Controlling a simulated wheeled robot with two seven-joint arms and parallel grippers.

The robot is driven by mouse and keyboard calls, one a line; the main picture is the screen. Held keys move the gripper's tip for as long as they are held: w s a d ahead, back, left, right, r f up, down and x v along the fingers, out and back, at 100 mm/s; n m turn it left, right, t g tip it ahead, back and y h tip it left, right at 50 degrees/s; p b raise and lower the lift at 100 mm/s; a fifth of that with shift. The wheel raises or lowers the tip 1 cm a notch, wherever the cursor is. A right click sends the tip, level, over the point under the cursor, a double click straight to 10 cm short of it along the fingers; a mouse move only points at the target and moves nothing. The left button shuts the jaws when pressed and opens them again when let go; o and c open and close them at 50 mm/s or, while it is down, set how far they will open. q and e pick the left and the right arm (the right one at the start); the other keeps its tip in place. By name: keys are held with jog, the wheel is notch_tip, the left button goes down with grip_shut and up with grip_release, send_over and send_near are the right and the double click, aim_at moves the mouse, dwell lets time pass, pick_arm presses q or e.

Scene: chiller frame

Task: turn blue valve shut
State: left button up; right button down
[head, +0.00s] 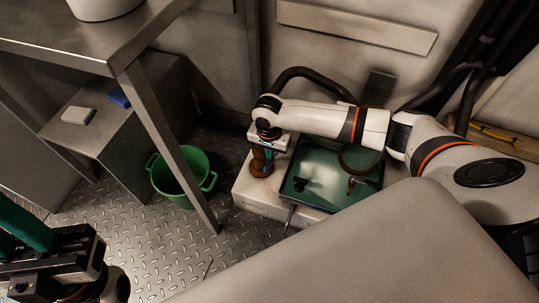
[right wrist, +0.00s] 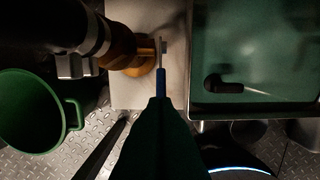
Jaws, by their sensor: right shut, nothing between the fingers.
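The valve shows in the right wrist view as an orange-brown body (right wrist: 140,62) with a narrow blue handle (right wrist: 161,82), seen nearly edge-on. In the head view its brown body (head: 261,165) stands on the pale chiller block, partly hidden by my right gripper (head: 267,150). My right gripper's dark green fingers (right wrist: 158,103) are shut with nothing between them; their tips are at the end of the blue handle, and I cannot tell whether they touch. My left gripper (head: 45,255) is low at the left of the head view, away from the valve; its jaw opening cannot be made out.
A dark green tray (head: 328,192) with small dark fittings lies right of the valve. A green bucket (head: 180,176) stands on the tread-plate floor to the left. A steel table (head: 110,45) and its leg stand left. A large grey surface (head: 350,260) fills the near foreground.

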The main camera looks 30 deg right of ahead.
jog(key=shift+a+f, duration=0.1)
jog(key=shift+f, duration=0.15)
jog(key=shift+s, duration=0.1)
dwell(0.3)
